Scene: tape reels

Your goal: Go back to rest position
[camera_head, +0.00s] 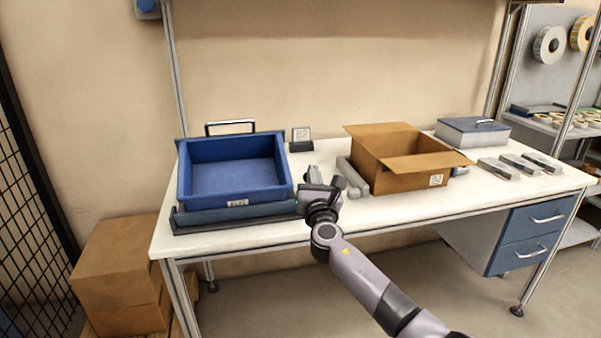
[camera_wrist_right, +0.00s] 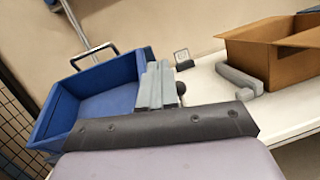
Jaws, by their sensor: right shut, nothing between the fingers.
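My right gripper (camera_head: 314,174) is over the table, between the blue bin and the cardboard box, in the head view. Its two grey fingers (camera_wrist_right: 157,86) are together in the right wrist view, with nothing between them. The blue bin (camera_head: 236,173) is empty and sits on the left part of the white table (camera_head: 285,237). The open cardboard box (camera_head: 407,180) stands to the right of the gripper. My left gripper is not in the head view.
A grey bar (camera_head: 353,178) lies against the box's left side. A small framed card (camera_head: 301,139) stands behind. A lidded grey box (camera_head: 472,132) and several grey blocks (camera_head: 520,164) are at the right. Brown cartons (camera_head: 118,270) are stacked on the floor at the left.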

